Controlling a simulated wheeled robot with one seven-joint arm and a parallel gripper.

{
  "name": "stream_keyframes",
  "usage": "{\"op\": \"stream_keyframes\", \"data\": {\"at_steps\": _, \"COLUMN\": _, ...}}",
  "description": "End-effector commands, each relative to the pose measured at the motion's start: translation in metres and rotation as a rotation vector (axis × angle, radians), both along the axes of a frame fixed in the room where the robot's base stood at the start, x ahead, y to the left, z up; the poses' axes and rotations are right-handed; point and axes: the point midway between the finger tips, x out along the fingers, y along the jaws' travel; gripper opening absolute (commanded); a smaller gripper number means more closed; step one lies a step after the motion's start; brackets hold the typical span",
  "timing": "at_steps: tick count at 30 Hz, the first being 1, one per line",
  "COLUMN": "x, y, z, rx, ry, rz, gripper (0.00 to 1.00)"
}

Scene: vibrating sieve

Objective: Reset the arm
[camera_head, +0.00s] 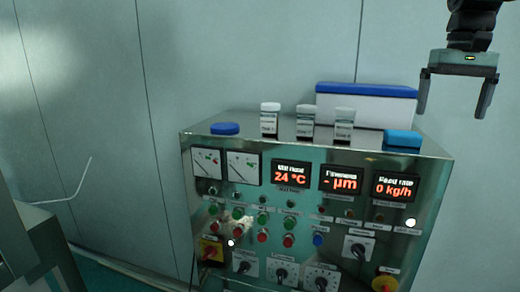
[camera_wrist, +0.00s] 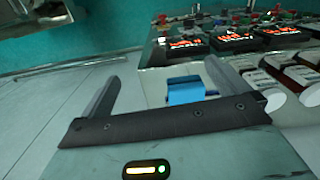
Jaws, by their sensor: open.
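My gripper (camera_head: 455,97) hangs at the upper right in the head view, its two fingers apart and pointing down. It is above and to the right of the control cabinet (camera_head: 225,160), with nothing between the fingers. In the wrist view the open fingers (camera_wrist: 157,84) frame a blue block (camera_wrist: 186,90) that lies on the cabinet top beyond them. The blue block (camera_head: 403,140) also shows at the right front of the cabinet top in the head view, apart from the gripper.
Three labelled bottles (camera_head: 305,122) stand on the cabinet top, in front of a white box with a blue lid (camera_head: 366,108). A round blue lid (camera_head: 225,128) lies at the left. The panel displays (camera_head: 340,179) read 24 °C, - µm and 0 kg/h. The wall is behind.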

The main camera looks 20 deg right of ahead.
Motion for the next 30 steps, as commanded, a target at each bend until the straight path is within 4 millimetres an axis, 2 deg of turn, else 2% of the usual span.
{"op": "stream_keyframes", "data": {"at_steps": 5, "x": 0.011, "y": 0.031, "z": -0.018, "rx": 0.006, "ry": -0.006, "rz": 0.076, "gripper": 1.0}}
{"op": "stream_keyframes", "data": {"at_steps": 11, "x": 0.023, "y": 0.085, "z": -0.05, "rx": 0.016, "ry": -0.013, "rz": 0.202, "gripper": 1.0}}
{"op": "stream_keyframes", "data": {"at_steps": 14, "x": 0.025, "y": 0.123, "z": -0.072, "rx": 0.023, "ry": -0.015, "rz": 0.288, "gripper": 1.0}}
{"op": "stream_keyframes", "data": {"at_steps": 17, "x": 0.021, "y": 0.173, "z": -0.101, "rx": 0.032, "ry": -0.02, "rz": 0.402, "gripper": 1.0}}
{"op": "stream_keyframes", "data": {"at_steps": 20, "x": 0.003, "y": 0.233, "z": -0.138, "rx": 0.041, "ry": -0.021, "rz": 0.545, "gripper": 1.0}}
{"op": "stream_keyframes", "data": {"at_steps": 21, "x": -0.008, "y": 0.256, "z": -0.153, "rx": 0.044, "ry": -0.022, "rz": 0.603, "gripper": 1.0}}
{"op": "stream_keyframes", "data": {"at_steps": 24, "x": -0.043, "y": 0.307, "z": -0.191, "rx": 0.049, "ry": -0.024, "rz": 0.749, "gripper": 1.0}}
{"op": "stream_keyframes", "data": {"at_steps": 27, "x": -0.088, "y": 0.345, "z": -0.227, "rx": 0.051, "ry": -0.023, "rz": 0.889, "gripper": 1.0}}
{"op": "stream_keyframes", "data": {"at_steps": 30, "x": -0.13, "y": 0.367, "z": -0.255, "rx": 0.049, "ry": -0.025, "rz": 1.009, "gripper": 1.0}}
